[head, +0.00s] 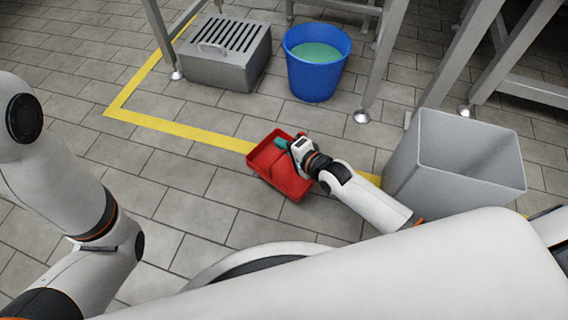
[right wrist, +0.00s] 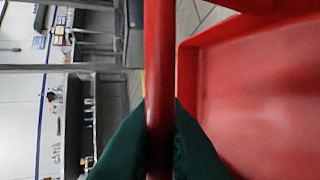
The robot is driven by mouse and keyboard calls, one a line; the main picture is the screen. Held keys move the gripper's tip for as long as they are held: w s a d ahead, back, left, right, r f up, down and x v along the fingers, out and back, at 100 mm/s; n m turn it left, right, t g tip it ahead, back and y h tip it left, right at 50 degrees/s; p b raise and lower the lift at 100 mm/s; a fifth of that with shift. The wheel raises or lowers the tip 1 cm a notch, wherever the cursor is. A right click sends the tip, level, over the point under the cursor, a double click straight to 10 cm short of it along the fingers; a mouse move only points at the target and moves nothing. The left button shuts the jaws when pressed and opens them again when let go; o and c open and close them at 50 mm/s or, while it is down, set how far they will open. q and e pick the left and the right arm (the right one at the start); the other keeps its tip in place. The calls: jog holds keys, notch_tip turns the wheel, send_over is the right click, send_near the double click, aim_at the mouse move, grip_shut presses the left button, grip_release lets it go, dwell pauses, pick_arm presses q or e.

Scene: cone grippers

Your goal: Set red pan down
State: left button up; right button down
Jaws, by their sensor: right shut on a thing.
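The red pan (head: 266,160) is a shallow tray low over the tiled floor, beside the yellow line. I cannot tell whether it touches the floor. My right gripper (head: 283,145) is at the pan, its green fingertips shut on the pan's red handle. In the right wrist view the handle (right wrist: 160,60) runs upright between the green fingers (right wrist: 160,140), and the pan's red tray (right wrist: 250,95) fills the right side. Part of the pan is hidden under my right gripper. My left arm is at the left of the head view, but its gripper is out of view.
A blue bucket (head: 314,79) with greenish liquid and a grey slatted box (head: 213,72) stand behind the pan. A grey open bin (head: 408,168) stands to its right. Metal table legs (head: 380,60) rise behind. The tiled floor (head: 170,190) left of the pan is clear.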

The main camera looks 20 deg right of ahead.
aim_at(284, 163)
notch_tip(284, 163, down, 5)
jog(key=b, duration=0.3)
jog(key=shift+f, duration=0.15)
jog(key=c, duration=1.5)
grip_release()
